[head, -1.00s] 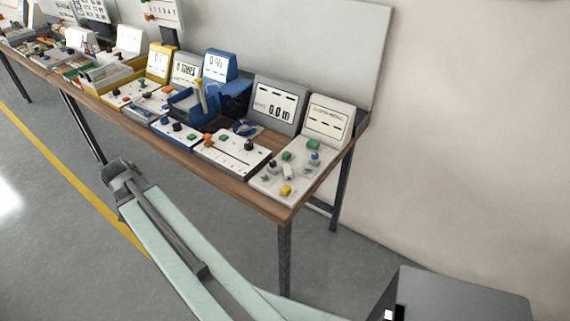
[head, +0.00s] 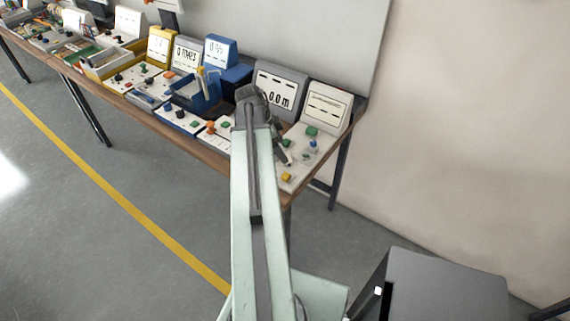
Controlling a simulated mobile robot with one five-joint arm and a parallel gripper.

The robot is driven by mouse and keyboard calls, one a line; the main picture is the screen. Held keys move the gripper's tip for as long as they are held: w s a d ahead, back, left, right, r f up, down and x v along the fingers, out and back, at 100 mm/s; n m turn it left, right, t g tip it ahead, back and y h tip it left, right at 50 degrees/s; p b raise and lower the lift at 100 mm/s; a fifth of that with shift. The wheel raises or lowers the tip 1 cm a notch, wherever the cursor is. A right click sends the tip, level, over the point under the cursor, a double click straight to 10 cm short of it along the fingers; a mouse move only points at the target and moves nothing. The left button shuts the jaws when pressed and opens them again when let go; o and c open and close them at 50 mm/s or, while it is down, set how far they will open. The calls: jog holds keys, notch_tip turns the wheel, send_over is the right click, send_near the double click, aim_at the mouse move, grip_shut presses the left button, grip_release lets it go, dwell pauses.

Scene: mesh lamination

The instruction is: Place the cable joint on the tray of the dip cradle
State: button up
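My arm reaches up over the bench front, and my gripper (head: 285,160) points down beside the right-hand white panel (head: 304,148). The gripper is small, dark and partly behind my arm, so its finger opening and any held thing cannot be made out. A blue open-topped fixture (head: 193,97) with a yellow upright part stands left of my arm; it may be the dip cradle, but I cannot tell for sure. I cannot pick out the cable joint with certainty. My arm hides part of the bench middle.
The wooden bench (head: 212,161) runs from upper left to right, crowded with button panels and display boxes. A grey display (head: 275,86) stands just behind my arm's end. A grey board rises behind the bench. The floor in front, with a yellow line (head: 120,201), is clear.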

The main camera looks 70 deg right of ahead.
jog(key=b+x, duration=0.5)
jog(key=shift+w+d+f, duration=0.2)
jog(key=shift+d, duration=0.05)
jog(key=shift+r, duration=0.2)
jog(key=c, duration=1.6)
jog(key=shift+r+p, duration=4.55)
jog(key=shift+p, duration=0.2)
